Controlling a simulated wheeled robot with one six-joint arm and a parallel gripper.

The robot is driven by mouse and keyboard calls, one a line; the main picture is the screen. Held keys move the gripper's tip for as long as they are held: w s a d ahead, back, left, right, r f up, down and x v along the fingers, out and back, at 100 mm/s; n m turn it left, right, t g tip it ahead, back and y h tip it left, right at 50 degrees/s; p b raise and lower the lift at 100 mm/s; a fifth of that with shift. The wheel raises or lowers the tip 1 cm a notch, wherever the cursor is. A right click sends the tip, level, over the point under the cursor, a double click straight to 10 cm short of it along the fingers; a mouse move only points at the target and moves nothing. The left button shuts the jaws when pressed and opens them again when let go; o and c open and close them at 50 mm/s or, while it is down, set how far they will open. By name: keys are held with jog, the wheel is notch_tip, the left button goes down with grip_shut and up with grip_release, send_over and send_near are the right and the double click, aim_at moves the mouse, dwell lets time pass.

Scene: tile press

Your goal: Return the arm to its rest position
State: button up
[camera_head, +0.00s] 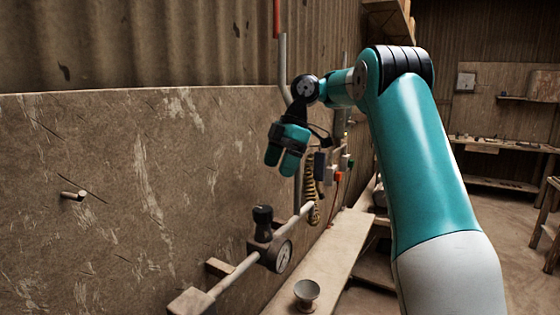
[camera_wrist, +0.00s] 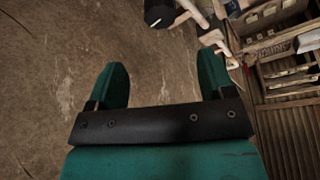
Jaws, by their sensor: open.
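My gripper (camera_head: 281,169) hangs from my teal arm at the middle of the head view, pointing down in front of the worn wall panel. In the wrist view my gripper (camera_wrist: 162,80) shows its two teal fingers spread apart, with nothing between them. My gripper is above a pipe fitting with a black knob (camera_head: 263,214) and a round gauge (camera_head: 284,256), apart from both. The black knob also shows at the top of the wrist view (camera_wrist: 159,12).
A worn panel (camera_head: 120,180) fills the left, with a peg (camera_head: 73,196) sticking out. A small bowl (camera_head: 306,291) stands on the narrow bench (camera_head: 340,250). A coiled yellow hose (camera_head: 312,190) hangs behind my gripper. Shelves and benches (camera_head: 500,145) stand far right.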

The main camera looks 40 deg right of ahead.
jog(key=s+a+f+m+y+b, duration=0.15)
jog(key=s+a+f+b, duration=0.3)
jog(key=a, duration=0.75)
jog(key=s+a+f+m+b, duration=0.3)
jog(key=s+a+f+b, duration=0.15)
jog(key=a, duration=0.65)
jog(key=s+a+f+m+b, duration=0.2)
jog(key=s+f+b, duration=0.1)
jog(key=s+f, duration=0.4)
jog(key=s+a+f+m+g+h+b, duration=0.1)
jog(key=s+a+f+b, duration=0.2)
jog(key=s+f, duration=0.3)
jog(key=s, duration=0.5)
jog(key=shift+a+f+m, duration=0.35)
jog(key=shift+h, duration=0.25)
